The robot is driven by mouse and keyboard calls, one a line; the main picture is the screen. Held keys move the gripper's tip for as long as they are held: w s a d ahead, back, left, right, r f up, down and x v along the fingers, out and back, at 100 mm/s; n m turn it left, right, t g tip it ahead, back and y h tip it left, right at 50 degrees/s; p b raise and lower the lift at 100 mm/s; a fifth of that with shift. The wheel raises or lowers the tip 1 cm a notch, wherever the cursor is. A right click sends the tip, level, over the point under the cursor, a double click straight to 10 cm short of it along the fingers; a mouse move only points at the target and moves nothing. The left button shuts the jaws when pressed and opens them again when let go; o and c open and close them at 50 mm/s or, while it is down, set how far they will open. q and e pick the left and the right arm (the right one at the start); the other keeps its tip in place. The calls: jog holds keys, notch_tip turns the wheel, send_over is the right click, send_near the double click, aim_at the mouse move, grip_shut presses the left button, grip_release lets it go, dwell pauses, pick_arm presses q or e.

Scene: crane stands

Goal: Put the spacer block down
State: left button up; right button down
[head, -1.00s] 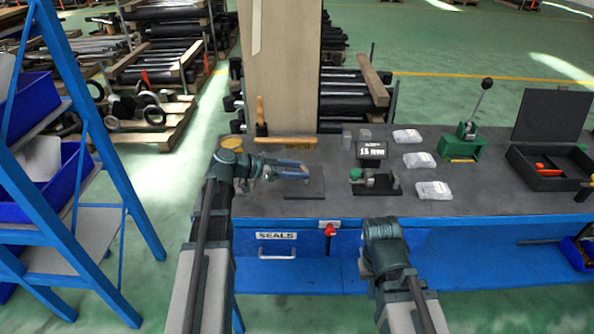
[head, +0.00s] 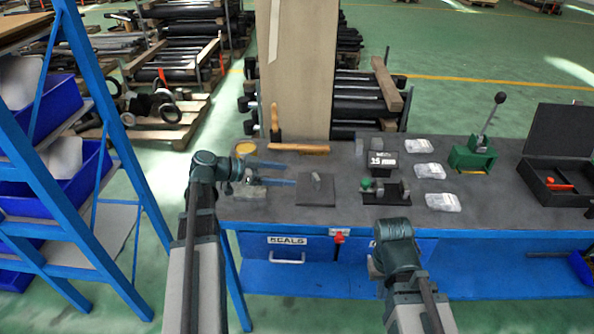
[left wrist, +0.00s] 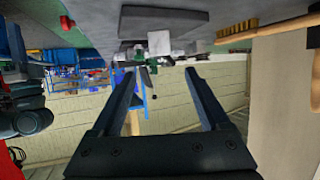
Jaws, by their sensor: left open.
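The spacer block (head: 316,182), small and grey, stands upright on a dark flat pad (head: 290,198) on the bench in the head view. My left gripper (head: 290,174) is open, just left of the block and apart from it. In the left wrist view, the open fingers (left wrist: 160,72) have nothing between them. The dark pad (left wrist: 165,22) shows at the top of that view, with a pale block at its lower edge that may be the spacer block. My right arm is at the bench's front edge; its gripper's fingers are hidden.
Right of the pad is a fixture with a green knob (head: 366,184), a black label box (head: 383,164) and several clear bags (head: 442,202). A green press (head: 473,155) and an open black case (head: 548,180) are farther right. A blue rack (head: 110,165) is at the left.

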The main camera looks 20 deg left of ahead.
pick_arm(q)
jog(key=shift+p+v, duration=0.3)
jog(key=shift+v, duration=1.15)
pick_arm(e)
jog(key=shift+r, duration=0.5)
